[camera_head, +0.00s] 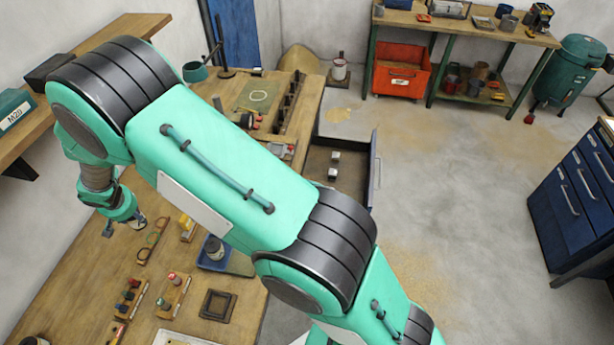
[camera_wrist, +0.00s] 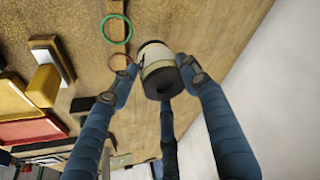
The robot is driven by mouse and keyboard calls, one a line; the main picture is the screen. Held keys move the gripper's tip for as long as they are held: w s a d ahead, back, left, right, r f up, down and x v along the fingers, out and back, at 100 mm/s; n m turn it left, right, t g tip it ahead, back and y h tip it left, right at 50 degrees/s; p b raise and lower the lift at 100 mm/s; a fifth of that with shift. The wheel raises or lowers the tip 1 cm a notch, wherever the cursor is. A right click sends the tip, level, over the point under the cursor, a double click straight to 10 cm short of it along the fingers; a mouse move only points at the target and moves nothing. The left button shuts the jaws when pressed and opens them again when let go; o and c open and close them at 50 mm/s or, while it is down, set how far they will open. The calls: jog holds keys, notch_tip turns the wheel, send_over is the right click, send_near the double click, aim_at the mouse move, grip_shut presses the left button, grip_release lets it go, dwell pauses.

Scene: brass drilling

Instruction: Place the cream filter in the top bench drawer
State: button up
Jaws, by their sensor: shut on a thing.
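The cream filter (camera_wrist: 157,54) is a short cylinder with a cream band and black ends. In the wrist view it sits between the blue fingers of my gripper (camera_wrist: 158,72), which is shut on it. In the head view my gripper (camera_head: 124,225) is at the left, over the wooden bench top; the filter cannot be made out there. The top bench drawer (camera_head: 350,157) stands pulled open at the bench's right side, its blue front (camera_head: 375,172) facing right. Two small pale pieces (camera_head: 334,165) lie in it. My arm hides part of the drawer and bench.
On the bench near my gripper are a green ring (camera_wrist: 116,28), wooden racks with small parts (camera_head: 172,295), a blue tray (camera_head: 213,262) and a dark square frame (camera_head: 218,305). A wall rises close on the gripper's right in the wrist view. The floor right of the drawer is clear.

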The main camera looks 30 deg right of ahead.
notch_tip(320, 180, up, 18)
jog(key=f, duration=0.1)
jog(key=w+d+m+h+b, duration=0.1)
jog(key=w+d+m+b, duration=0.25)
jog(key=d, duration=1.95)
jog(key=w+d+m+h+b, duration=0.1)
jog(key=w+d+m+b, duration=0.25)
jog(key=d, duration=1.95)
jog(key=s+d+m+g+h+b, duration=0.15)
jog(key=s+d, duration=0.45)
jog(key=d, duration=0.8)
jog(key=s+d+m+b, duration=0.25)
jog(key=s+d, duration=0.45)
jog(key=d, duration=0.8)
jog(key=s+d+m+g+h+b, duration=0.1)
jog(key=s+d+m+b, duration=0.15)
jog(key=s+d, duration=0.75)
jog(key=w+d+f, duration=0.2)
jog(key=f, duration=1.5)
jog(key=w+d+f, duration=0.2)
jog(key=f, duration=1.5)
jog(key=shift+n, duration=0.45)
jog(key=shift+y, duration=0.25)
jog(key=shift+f+b, duration=1)
jog(key=shift+f, duration=2.15)
